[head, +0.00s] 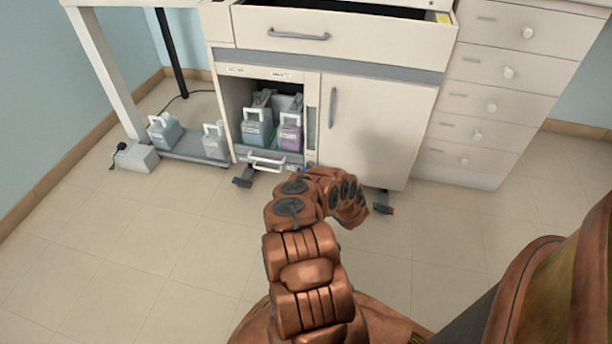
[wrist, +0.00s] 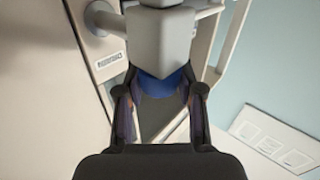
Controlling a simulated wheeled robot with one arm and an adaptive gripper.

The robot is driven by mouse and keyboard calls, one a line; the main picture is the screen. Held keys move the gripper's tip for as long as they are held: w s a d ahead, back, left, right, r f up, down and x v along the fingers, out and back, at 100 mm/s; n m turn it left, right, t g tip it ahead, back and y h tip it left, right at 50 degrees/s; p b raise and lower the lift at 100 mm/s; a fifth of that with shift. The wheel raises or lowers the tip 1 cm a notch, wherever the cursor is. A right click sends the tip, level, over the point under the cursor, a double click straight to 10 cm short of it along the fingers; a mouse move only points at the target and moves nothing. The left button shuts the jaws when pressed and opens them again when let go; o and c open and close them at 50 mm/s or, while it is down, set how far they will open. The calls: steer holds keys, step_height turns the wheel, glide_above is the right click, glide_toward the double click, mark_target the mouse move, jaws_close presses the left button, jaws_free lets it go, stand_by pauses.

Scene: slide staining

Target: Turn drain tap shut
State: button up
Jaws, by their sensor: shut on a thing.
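In the wrist view, my gripper (wrist: 160,95) has one finger on each side of a blue part (wrist: 165,82), which I take to be the drain tap's handle. The fingers are closed on it. A light grey block-shaped body (wrist: 160,40) stands just beyond and covers part of the blue part, so its turn angle is unclear. In the head view, a small blue spot (head: 306,169) shows at the cabinet's lower front, just above my arm. My arm hides the gripper there.
A small label (wrist: 109,61) and a round fitting (wrist: 103,17) are left of the tap. In the head view, an open cabinet bay holds a grey-green jug (head: 256,132) and a purple jug (head: 290,138). A drawer (head: 300,36) above is open.

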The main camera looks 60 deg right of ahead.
steer(key=n+y+b, duration=0.1)
steer(key=n+t+y+b, duration=0.1)
steer(key=y+b, duration=0.1)
steer(key=shift+s+d+f+y, duration=0.1)
steer(key=shift+d+f+y, duration=0.05)
steer(key=shift+f+y, duration=0.15)
steer(key=n+y+b, duration=0.2)
steer(key=y+b, duration=0.1)
steer(key=shift+n+y, duration=0.3)
steer(key=shift+y, duration=0.1)
steer(key=shift+r+n+y+b, duration=0.2)
steer(key=shift+n+y+b, duration=0.4)
steer(key=shift+y+b, duration=0.4)
steer(key=shift+r, duration=0.15)
steer(key=o, duration=1.2)
steer(key=shift+c, duration=0.2)
steer(key=s+d, duration=0.1)
steer(key=s, duration=1)
steer(key=shift+s+d, duration=0.3)
steer(key=shift+d, duration=0.1)
